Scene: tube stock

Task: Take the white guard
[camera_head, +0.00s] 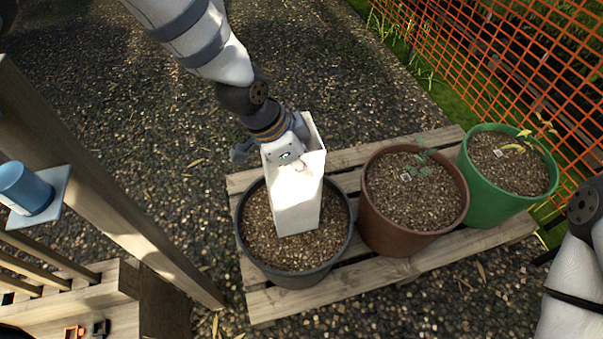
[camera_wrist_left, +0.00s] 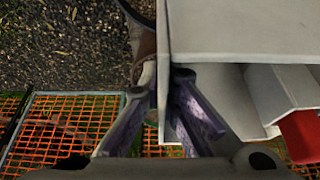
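The white guard (camera_head: 297,205) is a tall square tube, open at the top. It stands in the black pot (camera_head: 345,235), its lower end on or in the pebbly fill. My left gripper (camera_head: 284,158) is at its upper rim. In the left wrist view the fingers (camera_wrist_left: 163,88) lie on either side of one wall of the guard (camera_wrist_left: 235,30), close against it, and look shut on it. The exact finger contact is partly hidden. My right gripper is out of view; only part of my right arm shows at the right edge.
A brown pot (camera_head: 374,221) and a green pot (camera_head: 480,198) with small plants stand to the right on a slatted wooden pallet (camera_head: 440,262). Orange mesh fencing (camera_head: 510,60) is behind. A wooden frame with a blue container (camera_head: 25,187) stands at left.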

